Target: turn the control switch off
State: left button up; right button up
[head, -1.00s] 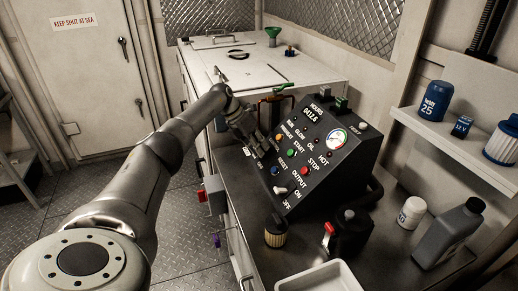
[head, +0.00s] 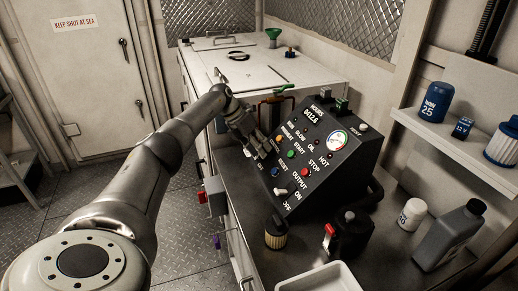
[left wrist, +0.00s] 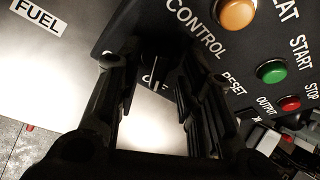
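The black control panel (head: 318,155) stands on the bench, its sloped face carrying lamps, buttons and switches. In the left wrist view, the CONTROL label (left wrist: 197,30) is at the top and part of an OFF marking shows between the fingers. The control switch (left wrist: 155,48) is a dark shape above that marking; its exact position is hard to read. My left gripper (left wrist: 157,70) is open, with one finger on each side of the switch; contact cannot be told. In the head view my left gripper (head: 261,150) is at the panel's left edge and hides the switch. My right gripper is not in view.
Coloured buttons and the OUTPUT switch (head: 280,191) lie close to the right of my gripper. A filter (head: 275,235), a dark can (head: 350,235) and a white tray (head: 318,278) stand in front of the panel. A grey bottle (head: 449,238) stands at right.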

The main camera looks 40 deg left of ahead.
pick_arm(q)
jog(key=v, duration=1.1)
jog(key=shift+r, duration=0.3)
jog(key=shift+s+a, duration=0.15)
